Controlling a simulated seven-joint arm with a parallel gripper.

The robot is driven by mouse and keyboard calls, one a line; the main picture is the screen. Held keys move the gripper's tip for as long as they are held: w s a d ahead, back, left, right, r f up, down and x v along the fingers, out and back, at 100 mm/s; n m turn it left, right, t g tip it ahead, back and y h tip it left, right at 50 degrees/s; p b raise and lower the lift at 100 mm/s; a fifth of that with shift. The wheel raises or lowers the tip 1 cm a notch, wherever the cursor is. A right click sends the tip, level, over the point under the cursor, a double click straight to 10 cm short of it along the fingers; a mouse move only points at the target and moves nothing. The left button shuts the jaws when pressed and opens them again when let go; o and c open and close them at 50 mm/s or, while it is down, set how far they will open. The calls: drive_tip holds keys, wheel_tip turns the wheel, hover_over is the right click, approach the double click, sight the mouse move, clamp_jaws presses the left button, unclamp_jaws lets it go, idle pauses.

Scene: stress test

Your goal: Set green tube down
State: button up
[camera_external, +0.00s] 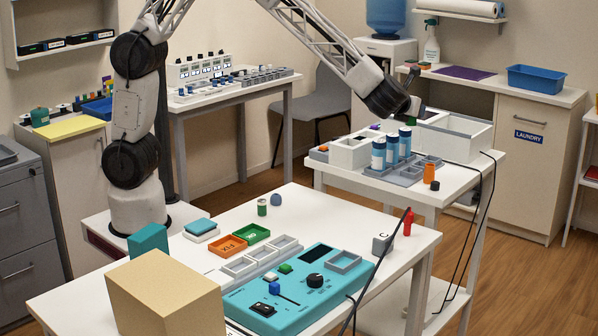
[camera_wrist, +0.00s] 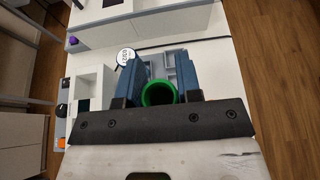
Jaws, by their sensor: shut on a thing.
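My gripper (camera_external: 412,106) is at the end of the arm, above the back right table with the white trays. In the wrist view, my gripper (camera_wrist: 158,65) has its two dark blue fingers closed on a green tube (camera_wrist: 146,95), which shows as a round open ring between them. The tube's far end is hidden from that view. Grey and white surfaces show beyond the fingers.
Blue-and-white bottles (camera_external: 378,155) stand in a grey rack near my gripper. A white open bin (camera_external: 350,152) is to their left and a larger white box (camera_external: 466,135) to their right. An orange tube (camera_external: 429,173) stands close by. The front table (camera_external: 330,222) has free room.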

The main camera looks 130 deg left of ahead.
drive_tip(key=s+d, duration=0.6)
drive_tip(key=d, duration=0.7)
drive_tip(key=s+d, duration=0.6)
drive_tip(key=d, duration=0.6)
wheel_tip(320, 180, down, 14)
drive_tip(key=shift+r, duration=0.15)
drive_tip(key=shift+f, duration=2.9)
drive_tip(key=shift+f, duration=2.1)
drive_tip(key=shift+f, duration=0.1)
